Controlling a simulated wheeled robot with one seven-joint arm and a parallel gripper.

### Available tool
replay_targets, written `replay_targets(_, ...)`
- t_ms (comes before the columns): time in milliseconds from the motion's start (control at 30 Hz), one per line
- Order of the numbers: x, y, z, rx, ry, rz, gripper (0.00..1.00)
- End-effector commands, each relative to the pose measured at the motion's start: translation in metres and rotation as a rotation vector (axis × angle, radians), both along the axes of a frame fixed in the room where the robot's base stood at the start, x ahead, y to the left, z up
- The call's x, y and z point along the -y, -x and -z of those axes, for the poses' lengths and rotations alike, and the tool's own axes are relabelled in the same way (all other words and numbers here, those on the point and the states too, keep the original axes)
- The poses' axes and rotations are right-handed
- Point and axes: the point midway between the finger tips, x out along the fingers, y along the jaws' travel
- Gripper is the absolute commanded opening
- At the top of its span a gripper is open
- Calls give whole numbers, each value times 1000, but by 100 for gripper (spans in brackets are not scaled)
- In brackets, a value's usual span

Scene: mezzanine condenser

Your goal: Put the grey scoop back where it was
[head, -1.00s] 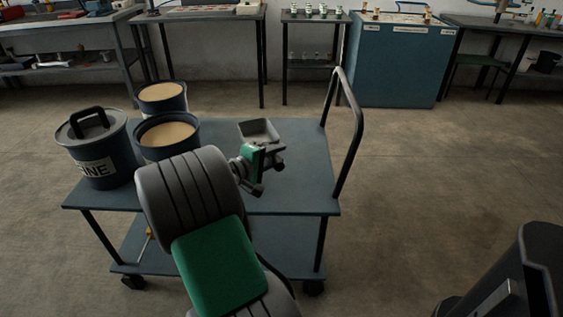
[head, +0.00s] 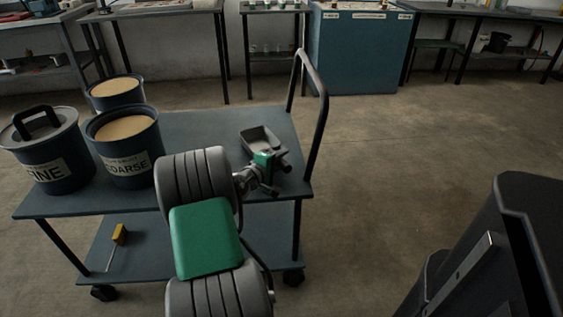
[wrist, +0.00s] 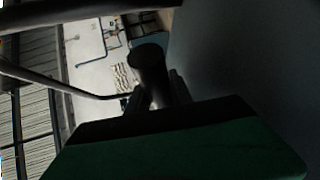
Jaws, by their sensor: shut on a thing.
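The grey scoop (head: 260,141) is at the right part of the cart's top, its open tray facing up and away from me. My gripper (head: 270,164) is shut on the scoop's handle, which is mostly hidden by the gripper in the head view. In the wrist view the dark round end of the handle (wrist: 149,62) stands between my fingers. The scoop is over or on the cart top (head: 200,128); I cannot tell whether it touches.
On the cart's left stand a lidded bin marked FINE (head: 45,150), an open bin marked COARSE (head: 126,150) and another open bin (head: 116,94), both filled with tan material. The cart's handle (head: 314,120) rises at the right. A yellow-handled tool (head: 119,235) is on the lower shelf.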

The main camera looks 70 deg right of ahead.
Motion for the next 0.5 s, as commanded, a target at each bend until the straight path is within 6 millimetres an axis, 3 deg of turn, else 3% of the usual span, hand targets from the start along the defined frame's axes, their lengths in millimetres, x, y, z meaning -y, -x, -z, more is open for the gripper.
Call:
replay_targets(200,0,0,1,0,1,0,0)
replay_targets(233,0,0,2,0,0,0,27)
replay_targets(500,0,0,0,0,0,0,48)
